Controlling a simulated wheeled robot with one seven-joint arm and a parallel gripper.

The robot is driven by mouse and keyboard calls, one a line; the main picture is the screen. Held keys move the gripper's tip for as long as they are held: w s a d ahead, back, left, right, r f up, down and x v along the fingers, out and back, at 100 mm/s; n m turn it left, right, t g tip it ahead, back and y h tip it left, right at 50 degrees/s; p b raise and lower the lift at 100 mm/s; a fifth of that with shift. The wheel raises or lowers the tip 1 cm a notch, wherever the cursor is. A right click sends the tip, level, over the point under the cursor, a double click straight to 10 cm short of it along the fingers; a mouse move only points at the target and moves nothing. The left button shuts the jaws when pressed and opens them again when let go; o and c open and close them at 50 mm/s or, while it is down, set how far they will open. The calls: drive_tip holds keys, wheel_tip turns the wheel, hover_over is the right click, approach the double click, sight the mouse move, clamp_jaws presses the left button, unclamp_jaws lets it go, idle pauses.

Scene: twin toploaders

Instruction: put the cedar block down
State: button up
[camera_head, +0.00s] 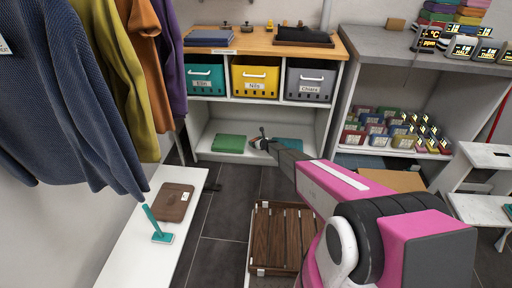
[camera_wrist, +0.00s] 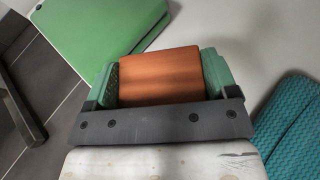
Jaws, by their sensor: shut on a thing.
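The cedar block (camera_wrist: 160,82) is an orange-brown block with visible grain. In the wrist view it sits between the two green finger pads of my gripper (camera_wrist: 160,70), which is shut on it. In the head view my gripper (camera_head: 263,142) reaches into the low white shelf (camera_head: 213,130) under the wooden-topped bench; the block is too small there to make out clearly. The pale shelf surface lies beyond the block in the wrist view. I cannot tell whether the block touches it.
A green flat item (camera_head: 229,143) lies left of my gripper, and a teal textured item (camera_wrist: 298,125) lies right. Teal, yellow and grey bins (camera_head: 309,83) stand above. A slatted wooden crate (camera_head: 282,237) is on the dark floor. Clothes hang at left above a white bench (camera_head: 145,250).

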drive_tip(key=shift+w+d+f, duration=0.1)
drive_tip(key=shift+f, duration=1.9)
drive_tip(key=shift+f, duration=0.15)
drive_tip(key=o, duration=0.8)
drive_tip(key=shift+o, duration=0.2)
